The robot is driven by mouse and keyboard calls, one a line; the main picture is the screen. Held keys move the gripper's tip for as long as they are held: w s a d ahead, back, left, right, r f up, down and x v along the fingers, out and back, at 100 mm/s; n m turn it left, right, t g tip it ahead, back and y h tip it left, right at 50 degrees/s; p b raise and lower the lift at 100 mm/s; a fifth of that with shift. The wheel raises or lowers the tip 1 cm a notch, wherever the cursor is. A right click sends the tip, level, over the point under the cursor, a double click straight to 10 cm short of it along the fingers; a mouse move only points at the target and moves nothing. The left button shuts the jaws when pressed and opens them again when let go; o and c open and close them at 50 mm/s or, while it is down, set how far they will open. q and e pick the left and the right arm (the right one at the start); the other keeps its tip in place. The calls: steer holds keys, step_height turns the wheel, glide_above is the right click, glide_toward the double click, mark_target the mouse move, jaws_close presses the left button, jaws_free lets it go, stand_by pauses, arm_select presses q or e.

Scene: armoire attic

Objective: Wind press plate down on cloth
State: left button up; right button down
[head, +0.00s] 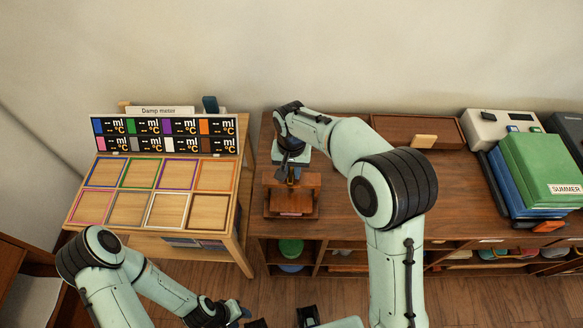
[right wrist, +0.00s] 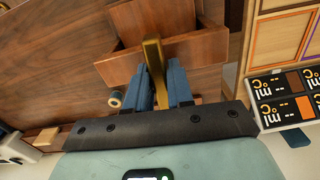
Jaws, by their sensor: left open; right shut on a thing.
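The wooden press (head: 306,180) stands on the left end of the brown cabinet top. Its brass handle (right wrist: 154,58) rises between the blue fingers of my right gripper (right wrist: 158,88), which is shut on it. In the head view my right gripper (head: 291,165) comes down onto the press from above and hides part of it. A small pinkish patch (head: 290,213) shows low at the press's front; I cannot tell whether it is the cloth. The press plate cannot be made out clearly. My left gripper (head: 243,312) is open, low at the bottom edge, away from the press.
Left of the cabinet is a table with a tray of coloured frames (head: 128,208) and a display panel (head: 165,135). Green and blue boxes (head: 540,165) lie at the right. A wooden tray (head: 395,127) sits behind. The cabinet top's middle is mostly clear.

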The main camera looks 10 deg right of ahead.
mark_target(292, 170)
arm_select(q)
steer(key=shift+w+r, duration=0.15)
steer(key=shift+r, duration=0.05)
arm_select(e)
steer(key=shift+m, duration=0.9)
steer(key=c, duration=1.1)
jaws_free()
steer(key=shift+r, duration=0.1)
arm_select(q)
steer(key=shift+w+r+p, duration=0.75)
steer(key=shift+r+p, duration=0.2)
steer(key=shift+r, duration=0.1)
arm_select(e)
step_height(292, 170, up, 13)
steer(key=shift+r, duration=0.1)
